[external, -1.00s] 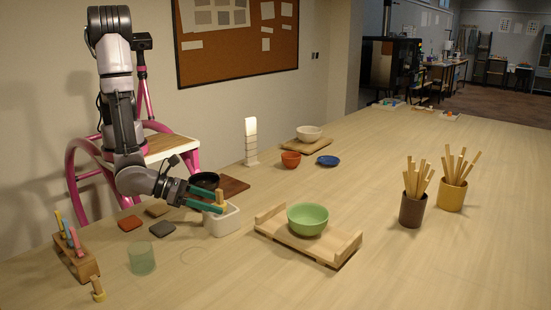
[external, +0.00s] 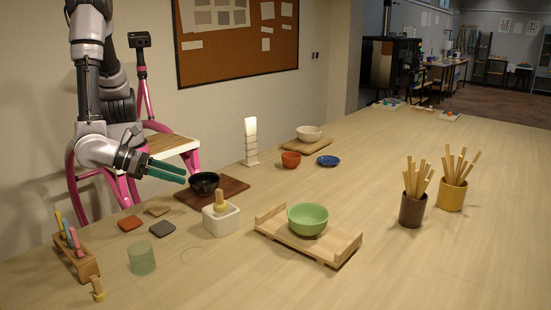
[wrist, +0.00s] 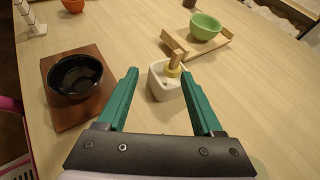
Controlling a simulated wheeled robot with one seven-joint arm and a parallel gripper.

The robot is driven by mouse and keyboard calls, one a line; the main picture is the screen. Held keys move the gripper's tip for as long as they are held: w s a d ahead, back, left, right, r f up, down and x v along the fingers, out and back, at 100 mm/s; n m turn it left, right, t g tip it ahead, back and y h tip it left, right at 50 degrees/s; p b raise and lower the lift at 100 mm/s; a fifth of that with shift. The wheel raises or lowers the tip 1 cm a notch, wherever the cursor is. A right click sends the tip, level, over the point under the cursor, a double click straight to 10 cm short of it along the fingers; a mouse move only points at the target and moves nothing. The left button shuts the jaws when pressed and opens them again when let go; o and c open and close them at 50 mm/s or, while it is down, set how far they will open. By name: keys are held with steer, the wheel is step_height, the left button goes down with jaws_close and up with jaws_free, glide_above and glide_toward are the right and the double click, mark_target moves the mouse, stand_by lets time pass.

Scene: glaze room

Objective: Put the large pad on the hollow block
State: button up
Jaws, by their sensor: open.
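A wooden-handled pad with a yellow lower part (external: 220,202) stands upright on the white hollow block (external: 221,222), its lower end sunk in or resting over the opening; I cannot tell which. In the wrist view the pad (wrist: 174,67) leans slightly in the picture, and the white block (wrist: 161,88) lies beyond my fingertips. My gripper (external: 184,174) has teal fingers. It is open and empty, above and to the left of the block, apart from the pad. A smaller wooden piece with a yellow base (external: 97,289) stands at the front left.
A black bowl (external: 203,183) on a brown board is close behind the block. A green bowl (external: 308,219) on a wooden tray stands to the right. Flat tiles (external: 162,229), a green glass (external: 142,258) and a wooden rack (external: 78,262) are at the left.

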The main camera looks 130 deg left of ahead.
steer(key=s+a+r+n+g+h, duration=0.1)
steer(key=s+a+r+n+g, duration=0.2)
steer(key=s+a+r+n, duration=0.3)
steer(key=s+a+r+n+g+h, duration=0.1)
steer(key=s+a+r+n+g, duration=0.1)
steer(key=s+a+r+n, duration=0.45)
steer(key=s+d+r+n+t+h, duration=0.1)
steer(key=s+r+n+t+h, duration=0.2)
steer(key=r, duration=0.9)
steer(key=s+n+h, duration=0.3)
steer(key=s+n, duration=0.2)
steer(key=s, duration=0.1)
steer(key=shift+t, duration=0.4)
